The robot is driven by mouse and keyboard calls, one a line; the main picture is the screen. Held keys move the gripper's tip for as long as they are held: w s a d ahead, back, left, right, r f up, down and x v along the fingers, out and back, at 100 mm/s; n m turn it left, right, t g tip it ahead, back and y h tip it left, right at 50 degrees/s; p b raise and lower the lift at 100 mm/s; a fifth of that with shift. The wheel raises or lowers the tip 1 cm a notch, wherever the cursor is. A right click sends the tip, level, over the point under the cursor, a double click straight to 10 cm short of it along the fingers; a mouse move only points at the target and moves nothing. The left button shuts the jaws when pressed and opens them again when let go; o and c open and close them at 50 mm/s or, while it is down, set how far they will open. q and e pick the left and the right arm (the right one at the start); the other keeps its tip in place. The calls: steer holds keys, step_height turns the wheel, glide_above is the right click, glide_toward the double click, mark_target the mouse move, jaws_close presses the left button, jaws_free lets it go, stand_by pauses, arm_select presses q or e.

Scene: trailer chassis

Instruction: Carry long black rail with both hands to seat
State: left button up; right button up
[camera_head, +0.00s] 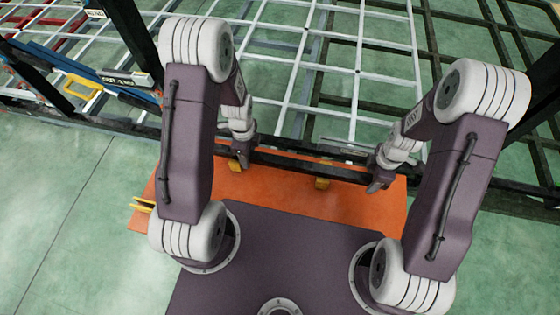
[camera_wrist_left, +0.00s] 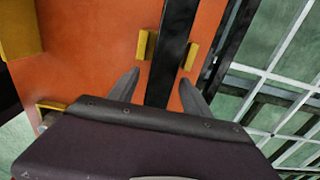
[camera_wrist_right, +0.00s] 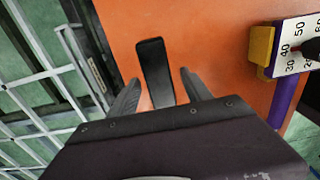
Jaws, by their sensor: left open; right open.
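The long black rail (camera_head: 300,162) lies along the far edge of the orange deck. In the left wrist view the rail (camera_wrist_left: 177,45) runs between two yellow blocks, and its near part lies between the fingers of my open left gripper (camera_wrist_left: 160,92). In the right wrist view the rounded end of the rail (camera_wrist_right: 154,70) shows between the fingers of my open right gripper (camera_wrist_right: 162,92). I cannot tell whether any finger touches it. In the head view my left gripper (camera_head: 241,157) is at the rail's left part and my right gripper (camera_head: 380,180) at its right end.
The orange deck (camera_head: 350,207) carries yellow blocks (camera_head: 322,183). A white scale plate (camera_wrist_right: 296,46) stands beside a yellow block in the right wrist view. Beyond the deck lies a chassis frame of black beams and a white grid (camera_head: 355,72). Green floor (camera_head: 60,205) is clear at left.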

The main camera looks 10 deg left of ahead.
arm_select(q)
jaws_close()
arm_select(e)
jaws_close()
stand_by(1.0)
